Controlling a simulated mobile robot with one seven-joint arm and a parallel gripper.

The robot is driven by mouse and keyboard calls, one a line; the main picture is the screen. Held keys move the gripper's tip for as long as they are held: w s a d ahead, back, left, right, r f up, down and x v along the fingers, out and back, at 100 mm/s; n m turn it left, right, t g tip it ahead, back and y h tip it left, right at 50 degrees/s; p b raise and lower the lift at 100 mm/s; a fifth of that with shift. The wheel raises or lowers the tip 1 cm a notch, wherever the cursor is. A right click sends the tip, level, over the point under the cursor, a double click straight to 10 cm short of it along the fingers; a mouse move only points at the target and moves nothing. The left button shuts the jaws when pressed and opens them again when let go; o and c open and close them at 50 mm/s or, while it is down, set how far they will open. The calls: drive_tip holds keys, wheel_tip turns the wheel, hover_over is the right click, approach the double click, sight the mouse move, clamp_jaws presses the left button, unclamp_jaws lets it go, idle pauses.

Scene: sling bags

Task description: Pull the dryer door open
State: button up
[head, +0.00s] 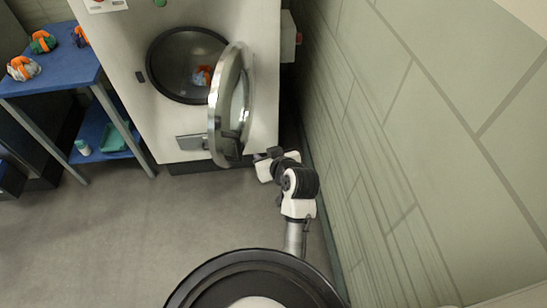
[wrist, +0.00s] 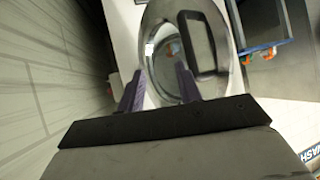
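The dryer (head: 130,90) is a white machine against the back. Its round, silver-rimmed door (head: 216,130) stands swung out on the right side, with the dark drum opening (head: 165,62) exposed. In the wrist view the round door glass (wrist: 164,65) shows beyond the fingers, with a black rounded frame (wrist: 210,73) in front of it. My gripper (head: 258,160) is low, just right of the door's lower edge. In the wrist view its two purple fingers (wrist: 158,80) are spread apart with nothing visible gripped between them. Contact with the door cannot be told.
A blue table (head: 60,62) with several colourful bundles stands at the left, with a lower shelf (head: 92,130). A tiled wall (head: 390,120) is close on the right. The grey floor (head: 130,220) in front is clear.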

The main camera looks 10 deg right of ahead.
drive_tip(key=shift+s+d, duration=0.65)
drive_tip(key=shift+d, duration=0.2)
drive_tip(key=shift+p, duration=0.4)
